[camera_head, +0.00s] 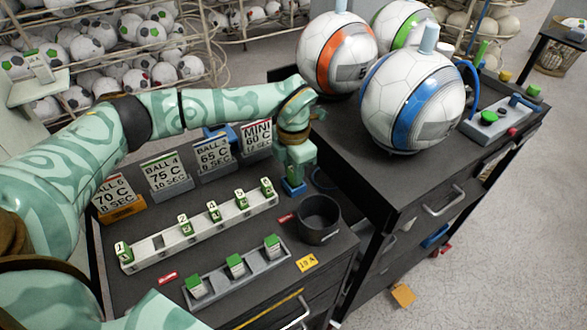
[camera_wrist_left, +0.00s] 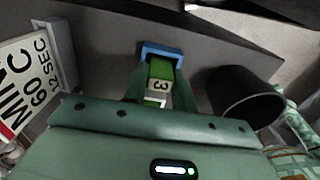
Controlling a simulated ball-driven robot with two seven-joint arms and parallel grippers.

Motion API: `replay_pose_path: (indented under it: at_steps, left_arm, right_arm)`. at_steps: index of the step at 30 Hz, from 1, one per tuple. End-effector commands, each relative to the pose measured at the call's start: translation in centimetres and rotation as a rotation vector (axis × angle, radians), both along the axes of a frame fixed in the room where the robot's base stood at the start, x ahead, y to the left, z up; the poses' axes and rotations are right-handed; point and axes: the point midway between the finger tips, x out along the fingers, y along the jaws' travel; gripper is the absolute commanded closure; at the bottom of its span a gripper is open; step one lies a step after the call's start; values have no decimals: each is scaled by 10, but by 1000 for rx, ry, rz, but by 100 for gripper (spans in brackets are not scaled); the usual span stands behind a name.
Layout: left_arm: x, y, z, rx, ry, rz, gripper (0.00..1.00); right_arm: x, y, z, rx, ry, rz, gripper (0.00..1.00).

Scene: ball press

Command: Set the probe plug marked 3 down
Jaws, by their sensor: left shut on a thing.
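My left gripper (camera_head: 294,176) points down at the far right of the dark bench and is shut on the probe plug marked 3. In the left wrist view the plug (camera_wrist_left: 158,86), white and green with a black 3, sits between the green fingers (camera_wrist_left: 155,75). A small blue square piece (camera_head: 293,187) is at the fingertips, and it also shows just beyond the plug in the left wrist view (camera_wrist_left: 162,49). I cannot tell whether the plug is seated in it. A long white rack (camera_head: 160,259) holds several numbered green-topped plugs. My right gripper is out of view.
A dark round cup (camera_head: 319,219) stands close right of the gripper. Sign cards, including the MINI card (camera_head: 257,138), stand behind the white rack. A grey rack (camera_head: 217,282) with three green-topped plugs is in front. Large balls (camera_head: 413,103) sit on the higher cabinet.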

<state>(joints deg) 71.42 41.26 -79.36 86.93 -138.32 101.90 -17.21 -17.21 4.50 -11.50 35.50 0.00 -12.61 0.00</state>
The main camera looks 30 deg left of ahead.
Motion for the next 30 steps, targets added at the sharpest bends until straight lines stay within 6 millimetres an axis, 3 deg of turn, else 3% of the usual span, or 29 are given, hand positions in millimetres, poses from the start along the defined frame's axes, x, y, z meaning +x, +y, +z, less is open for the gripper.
replay_pose_path:
  at_steps: [2,3,4,5,13,16,30]
  left_arm:
    - [0,0,-3,0,1,0,96]
    - [0,0,-2,1,1,0,62]
    - [0,0,-2,1,1,0,54]
    - [0,0,-2,1,1,0,52]
    - [0,0,-1,0,0,0,52]
    - [0,0,8,0,-2,0,52]
    - [1,0,107,0,-4,0,52]
  right_arm:
    - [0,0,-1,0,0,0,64]
    - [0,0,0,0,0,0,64]
    - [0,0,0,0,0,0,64]
    - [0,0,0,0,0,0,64]
    - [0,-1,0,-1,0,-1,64]
    - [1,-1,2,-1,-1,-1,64]
    - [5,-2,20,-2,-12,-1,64]
